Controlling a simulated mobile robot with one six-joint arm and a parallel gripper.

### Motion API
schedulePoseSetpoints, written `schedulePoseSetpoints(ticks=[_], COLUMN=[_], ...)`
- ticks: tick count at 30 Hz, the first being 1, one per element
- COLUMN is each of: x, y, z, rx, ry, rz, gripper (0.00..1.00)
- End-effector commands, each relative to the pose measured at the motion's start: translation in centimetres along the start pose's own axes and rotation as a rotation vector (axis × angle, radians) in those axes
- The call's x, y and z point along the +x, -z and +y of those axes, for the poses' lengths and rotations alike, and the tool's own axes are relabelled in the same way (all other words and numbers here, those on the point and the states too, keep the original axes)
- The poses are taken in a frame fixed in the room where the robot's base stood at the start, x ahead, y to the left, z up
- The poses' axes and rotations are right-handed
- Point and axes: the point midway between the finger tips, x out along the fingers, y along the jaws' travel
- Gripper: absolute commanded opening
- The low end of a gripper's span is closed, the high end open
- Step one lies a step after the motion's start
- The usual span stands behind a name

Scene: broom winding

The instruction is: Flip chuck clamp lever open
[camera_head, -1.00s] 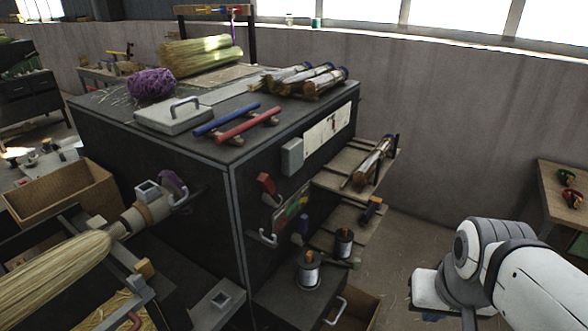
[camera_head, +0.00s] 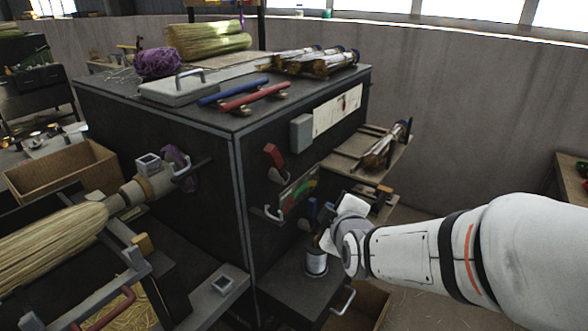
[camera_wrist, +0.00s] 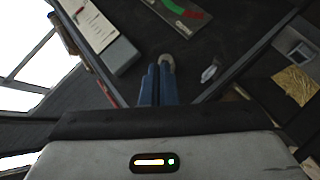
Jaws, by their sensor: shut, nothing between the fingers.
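The chuck (camera_head: 150,187), a pale cylindrical holder with a square socket piece, grips the broom's handle end at the left in the head view. A dark bar (camera_head: 192,169) crosses beside it near purple twine; I cannot tell whether this is the clamp lever. A red lever (camera_head: 273,156) sits on the cabinet's side face, above a coloured gauge panel (camera_head: 299,191) and a grey handle (camera_head: 267,213).
The dark cabinet (camera_head: 200,180) fills the middle. Its top carries red (camera_head: 255,97) and blue bars, a grey lidded plate and bundles. A side shelf (camera_head: 345,160) juts out at the right. A spool (camera_head: 316,260) stands on a lower ledge, close beneath my wrist.

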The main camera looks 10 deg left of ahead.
Motion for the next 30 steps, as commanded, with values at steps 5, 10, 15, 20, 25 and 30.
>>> schedulePoseSetpoints(ticks=[5, 10, 15, 20, 25, 30], x=[3.6, 4.0, 3.2, 2.7, 2.6, 2.7], y=[4.4, 8.0, 9.8, 10.5, 10.5, 10.5], z=[-4.0, -6.6, -8.3, -8.7, -8.6, -8.5], rx=[-0.365, -0.649, -0.813, -0.868, -0.872, -0.871], ry=[-0.242, -0.491, -0.663, -0.727, -0.733, -0.732], rz=[0.143, 0.184, 0.169, 0.155, 0.153, 0.153], gripper=[0.00, 0.00, 0.00, 0.00, 0.00, 0.00])
